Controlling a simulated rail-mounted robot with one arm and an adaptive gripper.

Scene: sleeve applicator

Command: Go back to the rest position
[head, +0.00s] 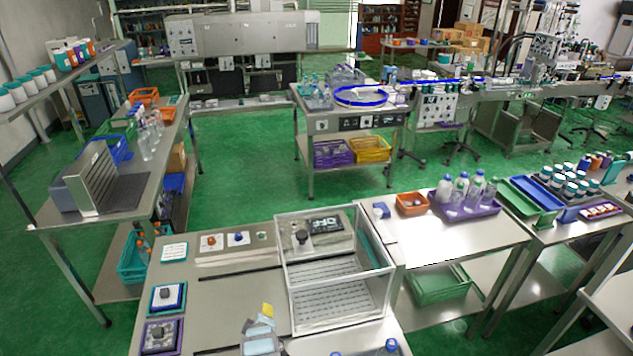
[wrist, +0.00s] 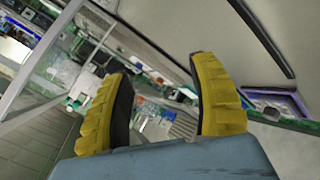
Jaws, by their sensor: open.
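My gripper (wrist: 158,72) shows in the wrist view with its two ribbed yellow fingers well apart and nothing between them. Its blue-grey body fills the bottom of that view. In the head view, what looks like my gripper (head: 265,315), pale blue with yellow tips, is at the bottom middle. It appears just left of the clear-walled box (head: 338,318) on the front bench. Whether it touches the box cannot be told. The rest of my arm is not clearly visible.
The front bench (head: 225,290) has a bare stretch left of the box. A purple bottle tray (head: 468,208) and an orange bin (head: 412,204) stand on the right bench. Green floor (head: 245,180) is open behind.

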